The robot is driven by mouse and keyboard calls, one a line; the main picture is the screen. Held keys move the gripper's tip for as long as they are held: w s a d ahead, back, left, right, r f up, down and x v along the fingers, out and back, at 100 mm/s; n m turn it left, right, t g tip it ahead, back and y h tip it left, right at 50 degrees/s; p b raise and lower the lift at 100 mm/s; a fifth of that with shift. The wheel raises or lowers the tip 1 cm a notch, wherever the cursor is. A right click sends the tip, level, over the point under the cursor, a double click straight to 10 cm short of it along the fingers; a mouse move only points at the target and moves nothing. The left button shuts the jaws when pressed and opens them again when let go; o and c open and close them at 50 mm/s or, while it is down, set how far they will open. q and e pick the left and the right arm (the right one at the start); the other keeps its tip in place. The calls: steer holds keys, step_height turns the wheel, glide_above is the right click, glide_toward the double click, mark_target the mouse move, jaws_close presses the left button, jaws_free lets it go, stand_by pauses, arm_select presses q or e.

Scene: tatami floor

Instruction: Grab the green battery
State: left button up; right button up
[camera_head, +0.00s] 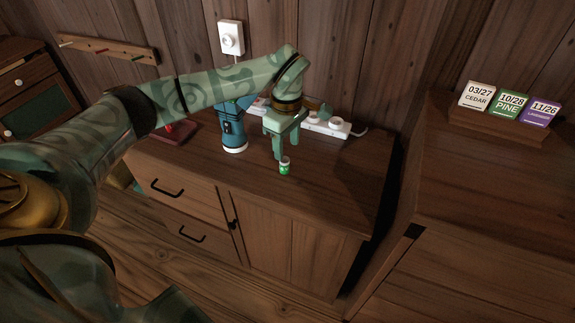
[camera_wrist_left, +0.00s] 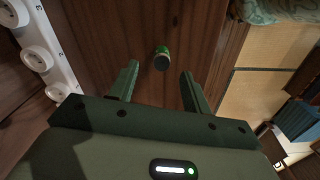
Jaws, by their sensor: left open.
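The green battery (camera_head: 285,166) is a small green cylinder with a pale top, standing upright on the dark wooden cabinet top near its front edge. My left gripper (camera_head: 286,150) is open and empty, just above and behind the battery in the head view. In the left wrist view the battery (camera_wrist_left: 162,58) lies ahead of the gap between the two fingers of my left gripper (camera_wrist_left: 158,82), roughly centred and a little beyond the tips. The fingers do not appear to touch it. My right gripper is not in view.
A blue device (camera_head: 234,130) stands left of my left gripper. A white power strip (camera_head: 328,125) runs behind it, and shows in the left wrist view (camera_wrist_left: 40,50). A dark red object (camera_head: 178,132) lies further left. The cabinet top (camera_head: 345,165) is clear at right.

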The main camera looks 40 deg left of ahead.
mark_target(285, 159)
arm_select(q)
steer(key=f+b, duration=0.1)
steer(key=f, duration=0.1)
steer(key=f+b, duration=0.1)
steer(key=f, duration=0.2)
steer(key=shift+s+a+b, duration=0.15)
steer(key=shift+s+b, duration=0.05)
steer(key=shift+b, duration=0.1)
steer(key=shift+w+f, duration=0.1)
steer(key=shift+f, duration=0.25)
steer(key=shift+r, duration=0.1)
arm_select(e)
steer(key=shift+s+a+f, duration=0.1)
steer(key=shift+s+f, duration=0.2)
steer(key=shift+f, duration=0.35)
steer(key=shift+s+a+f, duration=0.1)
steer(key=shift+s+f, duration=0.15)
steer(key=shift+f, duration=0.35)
arm_select(q)
jaws_close()
